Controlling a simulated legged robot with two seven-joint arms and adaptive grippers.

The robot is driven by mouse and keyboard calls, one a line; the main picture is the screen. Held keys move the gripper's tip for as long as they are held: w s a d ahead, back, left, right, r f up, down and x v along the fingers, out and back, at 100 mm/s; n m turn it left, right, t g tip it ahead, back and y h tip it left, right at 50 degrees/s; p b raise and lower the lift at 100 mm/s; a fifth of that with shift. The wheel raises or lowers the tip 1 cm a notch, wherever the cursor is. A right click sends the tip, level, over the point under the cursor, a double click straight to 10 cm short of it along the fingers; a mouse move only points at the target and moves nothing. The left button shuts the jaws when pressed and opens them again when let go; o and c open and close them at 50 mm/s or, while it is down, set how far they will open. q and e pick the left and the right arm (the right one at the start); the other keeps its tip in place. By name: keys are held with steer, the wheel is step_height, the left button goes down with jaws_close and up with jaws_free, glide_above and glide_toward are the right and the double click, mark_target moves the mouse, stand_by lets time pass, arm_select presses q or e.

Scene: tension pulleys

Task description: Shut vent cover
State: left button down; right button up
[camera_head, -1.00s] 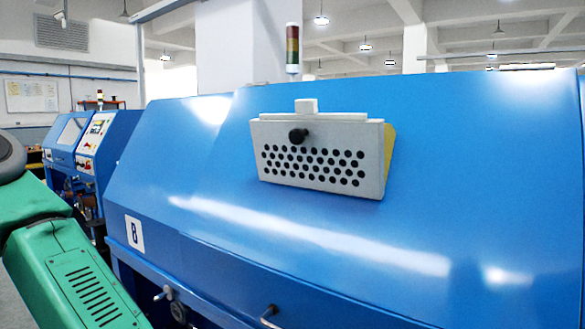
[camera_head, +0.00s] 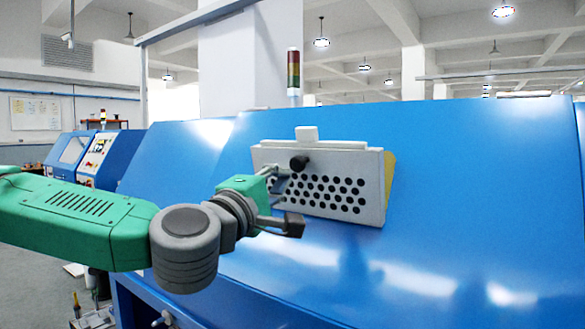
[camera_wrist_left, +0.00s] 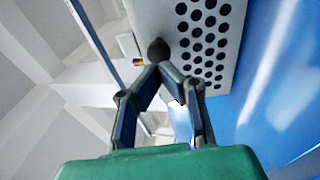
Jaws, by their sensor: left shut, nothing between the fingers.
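The vent cover (camera_head: 345,208) is a light grey plate with rows of round black holes on the sloped blue machine front. It stands tilted out from the slope, and a yellow side (camera_head: 389,172) shows behind its right edge. A black knob (camera_head: 299,163) sits near its top. My left gripper (camera_head: 274,174) is at the cover's left side, just left of and below the knob, its fingers shut and empty. In the left wrist view the shut fingertips (camera_wrist_left: 167,72) lie close to the knob (camera_wrist_left: 158,49); I cannot tell whether they touch. My right gripper is out of view.
The blue machine slope (camera_head: 470,210) is clear to the right of the cover. A small white block (camera_head: 306,134) sits above the cover's top edge. A signal light (camera_head: 293,70) stands behind the machine. Another blue machine (camera_head: 70,155) stands at the far left.

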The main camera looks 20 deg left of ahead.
mark_target(307, 149)
arm_select(q)
steer(key=shift+p+x, duration=0.3)
steer(key=shift+x, duration=1.85)
steer(key=shift+r, duration=0.1)
steer(key=shift+w+r+p, duration=0.1)
steer(key=shift+r+p, duration=0.15)
steer(key=shift+p, duration=0.45)
steer(key=w+r+g+p, duration=0.1)
steer(key=p, duration=0.2)
steer(key=w+r+g+p, duration=0.1)
steer(key=p, duration=0.3)
steer(key=shift+w+d+r+g, duration=0.15)
steer(key=shift+d+r+g, duration=0.15)
steer(key=shift+d, duration=0.1)
steer(key=shift+w+d+p, duration=0.2)
steer(key=shift+w+p, duration=0.25)
steer(key=shift+p, duration=0.1)
steer(key=shift+w+d+r+p, duration=0.2)
steer(key=shift+w+p, duration=0.1)
steer(key=shift+w, duration=0.25)
steer(key=shift+w+d+r, duration=0.15)
steer(key=shift+w, duration=0.3)
steer(key=shift+w+d+r, duration=0.15)
steer(key=shift+w, duration=0.35)
steer(key=shift+w+d+r, duration=0.15)
steer(key=shift+w+d, duration=0.05)
steer(key=shift+w, duration=0.25)
steer(key=shift+x, duration=1.25)
steer(key=shift+w+d+r, duration=0.1)
steer(key=shift+r, duration=0.05)
